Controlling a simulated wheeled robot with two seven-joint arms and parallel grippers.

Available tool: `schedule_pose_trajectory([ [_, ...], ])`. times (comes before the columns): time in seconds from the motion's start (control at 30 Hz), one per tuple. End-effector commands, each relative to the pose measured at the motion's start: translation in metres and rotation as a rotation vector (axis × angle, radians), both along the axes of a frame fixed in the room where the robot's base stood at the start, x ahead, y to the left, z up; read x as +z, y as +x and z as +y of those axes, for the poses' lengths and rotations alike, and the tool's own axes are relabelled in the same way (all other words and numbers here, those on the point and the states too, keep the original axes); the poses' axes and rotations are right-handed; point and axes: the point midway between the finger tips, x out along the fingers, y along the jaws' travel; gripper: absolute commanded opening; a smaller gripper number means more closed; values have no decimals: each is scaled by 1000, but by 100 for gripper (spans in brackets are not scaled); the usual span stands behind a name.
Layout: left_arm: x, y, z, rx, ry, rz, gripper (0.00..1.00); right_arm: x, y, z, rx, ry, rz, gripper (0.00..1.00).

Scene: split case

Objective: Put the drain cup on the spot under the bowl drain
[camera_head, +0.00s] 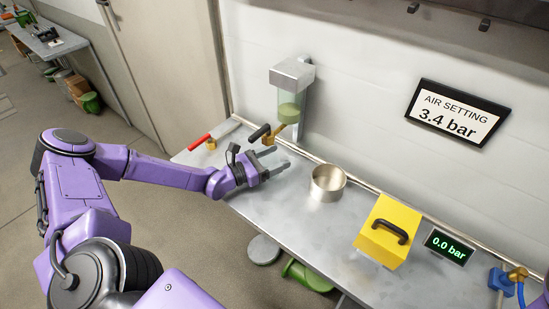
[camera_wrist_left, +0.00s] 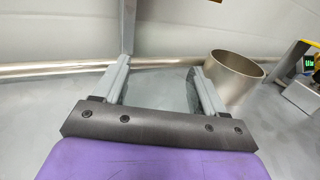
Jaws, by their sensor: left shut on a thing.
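The steel drain cup (camera_head: 328,184) stands upright on the bench, right of my left gripper; it also shows in the left wrist view (camera_wrist_left: 240,80), just beyond the right finger. My left gripper (camera_head: 279,165) is low over the bench, its two fingers apart. I can make out nothing between them (camera_wrist_left: 163,82), and in the head view a gap shows between the fingers and the cup. The clear bowl (camera_head: 290,105) with green liquid hangs on the wall, its brass drain (camera_head: 270,139) with a black handle above my gripper. The spot under the drain cannot be made out. My right gripper is out of view.
A red-handled tool (camera_head: 199,142) lies at the bench's left end. Right of the cup stand a yellow box (camera_head: 384,232) with a black handle, a 0.0 bar display (camera_head: 447,245) and a blue fitting (camera_head: 503,280). The wall sign (camera_head: 458,113) reads 3.4 bar.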

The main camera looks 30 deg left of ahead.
Motion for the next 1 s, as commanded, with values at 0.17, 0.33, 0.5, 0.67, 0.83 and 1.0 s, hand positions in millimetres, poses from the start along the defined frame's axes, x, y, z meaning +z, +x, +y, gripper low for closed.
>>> schedule_pose_trajectory([
  [0.17,-5,0,0,0,0,-1,36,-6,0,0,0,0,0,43],
  [0.33,-3,0,0,0,0,0,96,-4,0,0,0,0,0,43],
  [0.5,-2,0,0,0,-1,0,96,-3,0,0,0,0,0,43],
  [0.67,1,-8,6,5,-2,1,96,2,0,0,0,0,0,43],
  [0.83,4,-42,25,10,-4,1,96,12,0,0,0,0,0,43],
  [1.0,4,-79,42,9,-4,2,96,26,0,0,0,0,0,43],
])
